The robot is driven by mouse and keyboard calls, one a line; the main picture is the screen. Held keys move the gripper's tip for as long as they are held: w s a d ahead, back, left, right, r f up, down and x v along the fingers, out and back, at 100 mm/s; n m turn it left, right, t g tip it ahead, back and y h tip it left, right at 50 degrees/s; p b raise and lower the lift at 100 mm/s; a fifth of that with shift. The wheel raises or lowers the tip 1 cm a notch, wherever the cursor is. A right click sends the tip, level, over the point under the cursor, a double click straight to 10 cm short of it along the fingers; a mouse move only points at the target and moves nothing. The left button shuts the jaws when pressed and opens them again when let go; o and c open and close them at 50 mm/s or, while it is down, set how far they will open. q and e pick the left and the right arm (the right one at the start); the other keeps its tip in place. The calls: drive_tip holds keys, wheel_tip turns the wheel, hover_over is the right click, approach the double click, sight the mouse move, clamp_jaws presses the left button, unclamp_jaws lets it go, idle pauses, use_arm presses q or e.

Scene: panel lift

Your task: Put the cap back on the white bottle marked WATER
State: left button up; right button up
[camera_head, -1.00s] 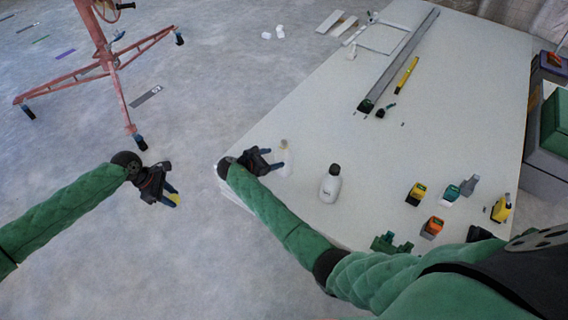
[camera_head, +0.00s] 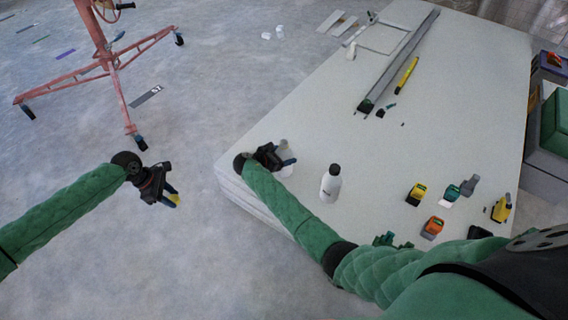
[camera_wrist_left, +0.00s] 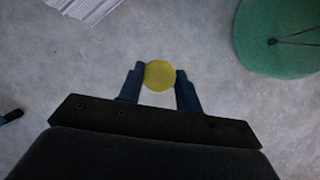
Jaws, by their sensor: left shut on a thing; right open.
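My left gripper (camera_head: 172,195) hangs over the floor left of the table. It is shut on a yellow round cap, seen small in the head view (camera_head: 176,200) and clearly between the fingertips in the left wrist view (camera_wrist_left: 159,75). A pale whitish bottle (camera_head: 285,145) stands near the table's left edge, partly hidden by my right gripper (camera_head: 286,158). The right gripper is open, with its fingers at this bottle; I cannot tell whether they touch it. A second white bottle (camera_head: 330,187) with a black top stands upright to the right. No label is readable on either bottle.
Several yellow, orange and teal items (camera_head: 433,227) stand on the table (camera_head: 330,110) at the right. A long grey rail (camera_head: 400,60) and a yellow level (camera_head: 406,75) lie further back. A red wheeled stand (camera_head: 108,60) is on the floor at upper left.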

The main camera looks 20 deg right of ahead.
sight(280, 148)
drive_tip(key=c, duration=1.4)
drive_tip(key=shift+o, duration=0.2)
drive_tip(key=shift+r, duration=0.1)
use_arm(q)
drive_tip(key=shift+r+p, duration=0.3)
use_arm(e)
wheel_tip(280, 148, up, 4)
use_arm(q)
drive_tip(key=shift+r+p, duration=0.7)
use_arm(e)
drive_tip(key=s+d+r, duration=0.3)
drive_tip(key=s+r, duration=0.4)
drive_tip(key=s, duration=0.4)
drive_tip(key=shift+d, duration=0.3)
